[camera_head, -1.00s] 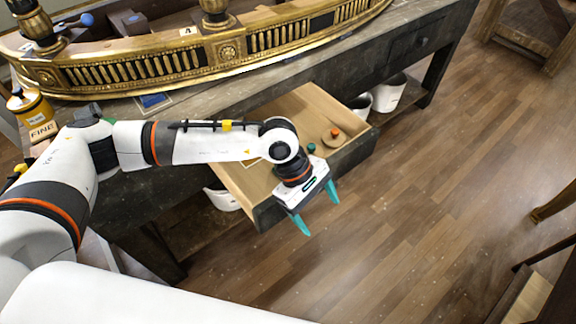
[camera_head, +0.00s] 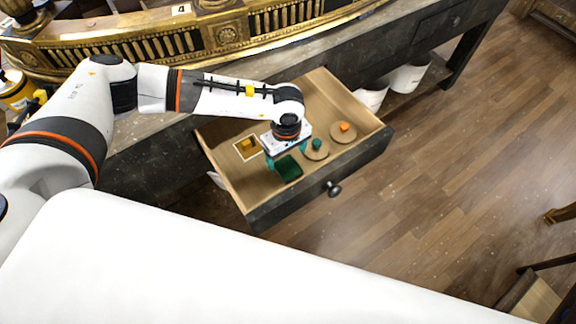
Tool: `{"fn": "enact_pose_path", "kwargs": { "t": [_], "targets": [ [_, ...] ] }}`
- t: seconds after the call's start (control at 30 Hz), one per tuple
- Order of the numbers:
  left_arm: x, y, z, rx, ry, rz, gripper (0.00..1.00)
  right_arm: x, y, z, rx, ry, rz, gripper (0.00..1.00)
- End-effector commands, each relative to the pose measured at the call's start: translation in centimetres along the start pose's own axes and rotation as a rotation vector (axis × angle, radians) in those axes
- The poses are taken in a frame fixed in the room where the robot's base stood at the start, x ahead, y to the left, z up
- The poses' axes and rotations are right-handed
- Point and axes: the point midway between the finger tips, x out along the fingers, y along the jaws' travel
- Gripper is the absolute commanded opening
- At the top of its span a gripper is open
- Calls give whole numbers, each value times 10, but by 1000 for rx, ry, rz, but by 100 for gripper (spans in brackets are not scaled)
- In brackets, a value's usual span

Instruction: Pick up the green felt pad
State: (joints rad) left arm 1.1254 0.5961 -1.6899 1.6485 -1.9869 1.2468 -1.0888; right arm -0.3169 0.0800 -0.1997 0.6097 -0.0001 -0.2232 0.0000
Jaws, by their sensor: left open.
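The green felt pad (camera_head: 288,168) lies on the floor of the open wooden drawer (camera_head: 232,173), near its front. It is a small dark green square. My left gripper (camera_head: 286,160) is open above the drawer, its teal fingers pointing down over the pad's far side. The fingertips are close to the pad, but I cannot tell whether they touch it. The gripper body partly covers the area behind the pad. My right gripper is not in view.
In the drawer are a round wooden piece with a teal knob (camera_head: 317,146), another with an orange knob (camera_head: 344,129), and a framed square with a yellow piece (camera_head: 247,147). The gilt console piece (camera_head: 150,45) stands on the bench behind. White buckets (camera_head: 408,76) sit below, at right.

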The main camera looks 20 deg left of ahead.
Motion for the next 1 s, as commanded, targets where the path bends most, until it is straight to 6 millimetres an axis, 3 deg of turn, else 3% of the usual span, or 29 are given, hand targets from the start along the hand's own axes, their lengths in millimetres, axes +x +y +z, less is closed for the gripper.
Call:
{"fn": "enact_pose_path", "kwargs": {
  "t": [0.1, 0.2, 0.37, 0.6, 0.67, 0.9, 1.0],
  "targets": [
    [13, 0, -2, 1, 1, 3, 80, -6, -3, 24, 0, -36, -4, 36],
    [29, 0, -4, 2, 1, 4, 80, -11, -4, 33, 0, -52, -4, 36],
    [48, -1, -3, 0, 0, 2, 80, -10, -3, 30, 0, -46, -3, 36],
    [50, -1, -3, 0, 0, 0, 80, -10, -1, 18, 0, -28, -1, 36],
    [50, -1, -3, 0, 0, 0, 73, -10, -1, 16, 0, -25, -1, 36],
    [50, -1, -2, 0, 0, 0, 34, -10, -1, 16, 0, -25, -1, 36],
    [50, -1, -2, 0, 0, 0, 32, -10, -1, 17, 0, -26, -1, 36]
  ]
}}
